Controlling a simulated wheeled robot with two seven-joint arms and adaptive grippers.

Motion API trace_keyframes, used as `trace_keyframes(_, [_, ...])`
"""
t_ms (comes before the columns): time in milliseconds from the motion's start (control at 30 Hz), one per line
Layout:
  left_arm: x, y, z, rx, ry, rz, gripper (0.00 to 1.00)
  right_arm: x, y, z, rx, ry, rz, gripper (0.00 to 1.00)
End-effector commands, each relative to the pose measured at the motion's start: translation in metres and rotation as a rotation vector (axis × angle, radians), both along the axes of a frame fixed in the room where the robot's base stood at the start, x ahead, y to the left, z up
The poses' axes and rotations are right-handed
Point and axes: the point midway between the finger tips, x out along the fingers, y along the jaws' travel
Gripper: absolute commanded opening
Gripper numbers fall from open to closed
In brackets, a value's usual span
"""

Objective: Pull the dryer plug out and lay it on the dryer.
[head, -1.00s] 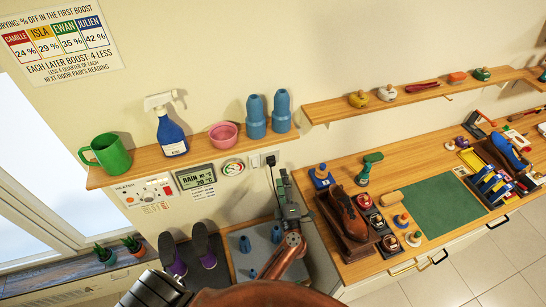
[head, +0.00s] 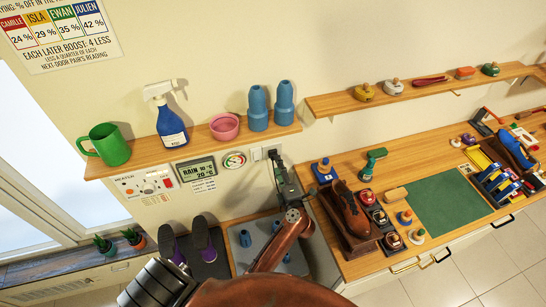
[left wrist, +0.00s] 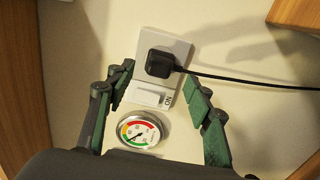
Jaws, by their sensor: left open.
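The black dryer plug (left wrist: 159,64) sits in a white wall socket (left wrist: 180,48), and its black cable runs off to the right in the left wrist view. A white switch (left wrist: 150,95) is just below the plug. My left gripper (left wrist: 158,84) is open, with one finger on each side of the plug and switch, apart from the plug. In the head view my left gripper (head: 279,170) is just below the plug (head: 272,154) and partly covers the cable. What seems to be the dryer, a grey base with blue posts (head: 246,238), stands below, partly hidden by my arm. My right gripper is not in view.
A round gauge (left wrist: 139,132) is close below the socket. A wooden shelf (head: 150,150) with a mug, spray bottle, bowl and blue cones runs above. A wooden bench (head: 350,262) with a brown shoe (head: 348,210) stands to the right. Dark shoes (head: 203,238) stand left of the grey base.

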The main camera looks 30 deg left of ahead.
Motion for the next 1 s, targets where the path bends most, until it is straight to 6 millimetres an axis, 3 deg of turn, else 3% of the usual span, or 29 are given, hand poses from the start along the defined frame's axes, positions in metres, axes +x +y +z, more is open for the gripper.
trace_keyframes(67, [0.008, 0.010, -0.001, 0.004, 0.000, -0.001, 0.48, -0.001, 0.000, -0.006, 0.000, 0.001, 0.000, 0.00])
trace_keyframes(400, [0.031, 0.035, 0.002, 0.004, 0.000, -0.002, 0.48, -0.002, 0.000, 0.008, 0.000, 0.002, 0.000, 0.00])
trace_keyframes(1000, [0.034, 0.040, 0.002, 0.006, -0.002, -0.002, 0.48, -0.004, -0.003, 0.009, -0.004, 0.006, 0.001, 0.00])
